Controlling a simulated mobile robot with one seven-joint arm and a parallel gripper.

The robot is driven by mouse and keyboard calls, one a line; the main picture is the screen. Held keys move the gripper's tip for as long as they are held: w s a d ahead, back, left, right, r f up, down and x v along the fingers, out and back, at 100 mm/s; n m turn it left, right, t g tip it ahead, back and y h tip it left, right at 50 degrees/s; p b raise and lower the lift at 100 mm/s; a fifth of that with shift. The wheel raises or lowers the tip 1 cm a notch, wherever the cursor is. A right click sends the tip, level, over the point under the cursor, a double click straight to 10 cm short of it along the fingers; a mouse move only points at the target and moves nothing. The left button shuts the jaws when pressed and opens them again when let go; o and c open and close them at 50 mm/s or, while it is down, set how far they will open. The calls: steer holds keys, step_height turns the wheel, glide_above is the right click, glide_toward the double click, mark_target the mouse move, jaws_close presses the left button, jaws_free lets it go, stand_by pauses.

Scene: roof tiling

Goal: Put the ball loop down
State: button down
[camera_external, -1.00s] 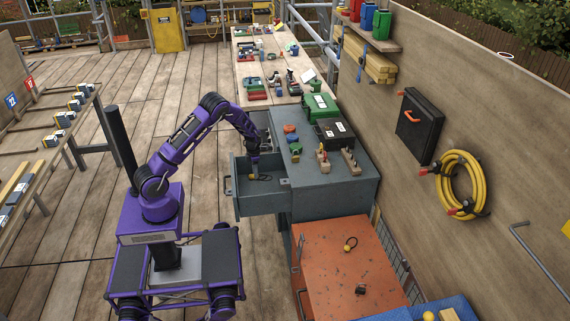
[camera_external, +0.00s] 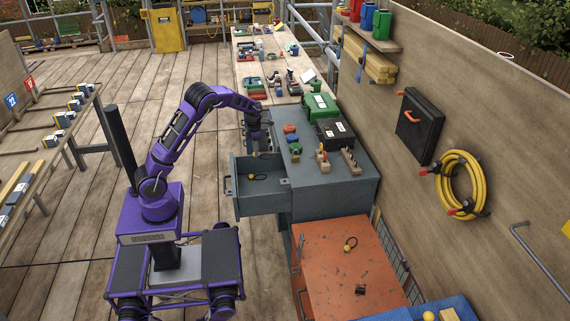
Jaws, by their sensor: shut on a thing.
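A ball loop (camera_external: 252,177), a small yellow ball with a dark cord, appears low inside the open grey drawer (camera_external: 262,202). My gripper (camera_external: 262,154) is above the back part of the drawer, pointing down. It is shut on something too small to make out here. A gap shows between my gripper and the ball loop, and I see no cord joining them. A second ball loop (camera_external: 350,244) lies on the orange-red cabinet top (camera_external: 325,270).
The grey cabinet top (camera_external: 325,176) right of the drawer carries a green case (camera_external: 320,106), a black case (camera_external: 333,132) and several small parts. A long wooden bench (camera_external: 262,72) stands behind.

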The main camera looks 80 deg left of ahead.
steer(key=w+d+m+b, duration=0.3)
steer(key=w+d+m, duration=0.1)
steer(key=w+d, duration=0.9)
steer(key=m+b, duration=0.3)
glide_above(306, 233)
step_height(306, 233, down, 21)
steer(key=shift+a+r, duration=0.1)
steer(key=shift+r, duration=0.1)
steer(key=shift+s+f, duration=0.1)
steer(key=shift+f, duration=1.8)
steer(key=shift+f, duration=0.15)
steer(key=c, duration=0.6)
jaws_free()
steer(key=shift+c, duration=0.2)
